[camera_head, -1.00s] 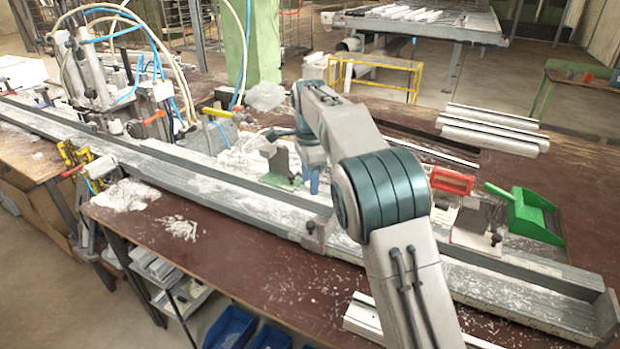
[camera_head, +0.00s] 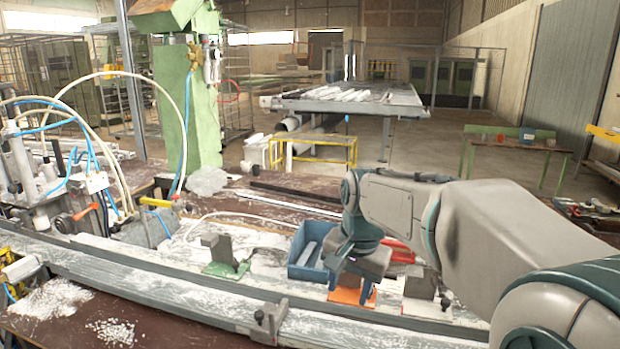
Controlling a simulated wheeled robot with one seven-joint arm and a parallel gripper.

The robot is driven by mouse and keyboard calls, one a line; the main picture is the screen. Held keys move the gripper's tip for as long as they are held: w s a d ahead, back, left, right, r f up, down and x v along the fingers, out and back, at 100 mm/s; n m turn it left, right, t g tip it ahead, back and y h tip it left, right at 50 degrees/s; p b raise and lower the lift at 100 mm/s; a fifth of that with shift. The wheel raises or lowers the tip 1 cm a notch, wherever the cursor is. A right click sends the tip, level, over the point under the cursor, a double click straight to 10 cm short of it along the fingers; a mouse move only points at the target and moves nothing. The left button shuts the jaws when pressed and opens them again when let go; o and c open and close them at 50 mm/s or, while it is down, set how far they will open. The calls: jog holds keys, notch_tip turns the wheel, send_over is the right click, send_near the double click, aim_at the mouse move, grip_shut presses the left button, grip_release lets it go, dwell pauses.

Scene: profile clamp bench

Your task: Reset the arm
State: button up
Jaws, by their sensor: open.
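My gripper (camera_head: 350,287) is at the centre right of the head view, at the end of my grey and teal arm. It points down over the clamp bench, and its two blue fingers are apart. An orange block or plate (camera_head: 346,296) shows behind and between the fingers. I cannot tell whether the fingers touch it. I see nothing held. My arm reaches in from the lower right and hides part of the bench.
A blue bin (camera_head: 297,270) stands just left of my gripper. A green-based clamp (camera_head: 222,266) is further left. The long grey rail (camera_head: 180,290) crosses the front, with a small metal stop (camera_head: 268,322). Red-handled tooling (camera_head: 398,250) lies behind my gripper. Pneumatic clamps stand at far left.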

jog(key=s+d+f+n, duration=0.3)
jog(key=s+d, duration=0.1)
jog(key=s, duration=0.5)
jog(key=s+d+f+n+t+h, duration=0.1)
jog(key=s+d+f+n, duration=0.1)
jog(key=s, duration=0.7)
jog(key=shift+d+f+n, duration=0.4)
jog(key=shift+d+f, duration=0.5)
